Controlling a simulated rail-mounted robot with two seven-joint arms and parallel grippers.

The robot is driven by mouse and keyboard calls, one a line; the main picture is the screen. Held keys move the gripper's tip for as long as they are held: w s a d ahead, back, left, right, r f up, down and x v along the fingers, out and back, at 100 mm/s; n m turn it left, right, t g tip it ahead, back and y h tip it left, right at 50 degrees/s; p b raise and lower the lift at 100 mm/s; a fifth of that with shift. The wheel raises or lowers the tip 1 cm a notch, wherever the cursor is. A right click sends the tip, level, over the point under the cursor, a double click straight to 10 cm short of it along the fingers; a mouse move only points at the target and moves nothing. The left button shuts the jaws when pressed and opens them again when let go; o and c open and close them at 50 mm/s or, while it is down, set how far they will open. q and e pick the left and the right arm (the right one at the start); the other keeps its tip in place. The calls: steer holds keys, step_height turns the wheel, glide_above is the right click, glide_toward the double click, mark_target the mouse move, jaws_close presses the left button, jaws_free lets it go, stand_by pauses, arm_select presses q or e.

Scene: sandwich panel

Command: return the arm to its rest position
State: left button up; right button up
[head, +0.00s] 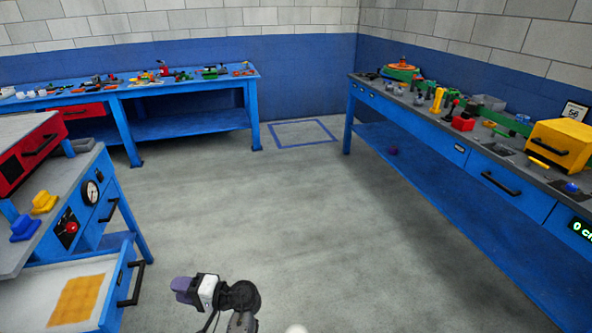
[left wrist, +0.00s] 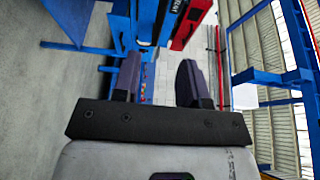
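My left gripper (head: 182,288) shows at the bottom of the head view, left of centre. It is raised over the grey floor, to the right of an open drawer (head: 122,299), and seems apart from it. In the left wrist view its two dark fingers (left wrist: 158,80) stand apart with nothing held between them. Blue and red bench parts show beyond the fingers. My right gripper is in neither view.
A blue workbench (head: 190,85) with small parts stands at the back. A long blue bench (head: 400,105) with a yellow box (head: 562,145) runs along the right. A left bench has a red drawer unit (head: 30,155). The middle floor (head: 270,220) is clear.

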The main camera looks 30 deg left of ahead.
arm_select(q)
steer(key=w+d+r+n+t+h, duration=0.1)
steer(key=w+d+n+t+h, duration=0.1)
steer(key=w+d+t+h, duration=0.6)
steer(key=s+d+r+m+t+h+p, duration=0.45)
steer(key=s+d+t+h, duration=0.2)
steer(key=d, duration=0.25)
steer(key=s+d+f+m+g+h+p, duration=0.1)
steer(key=s+d+g+p, duration=0.15)
steer(key=s, duration=0.55)
steer(key=s+d+f+m+g+h+p, duration=0.15)
steer(key=s+p, duration=0.25)
steer(key=s, duration=0.4)
steer(key=s+d+f+m+g+p, duration=0.1)
steer(key=s+d+f+p, duration=0.15)
steer(key=s, duration=0.55)
step_height(320, 180, up, 38)
steer(key=p, duration=3.7)
steer(key=shift+w+r+p, duration=0.15)
steer(key=shift+w+p, duration=0.1)
steer(key=shift+p, duration=0.15)
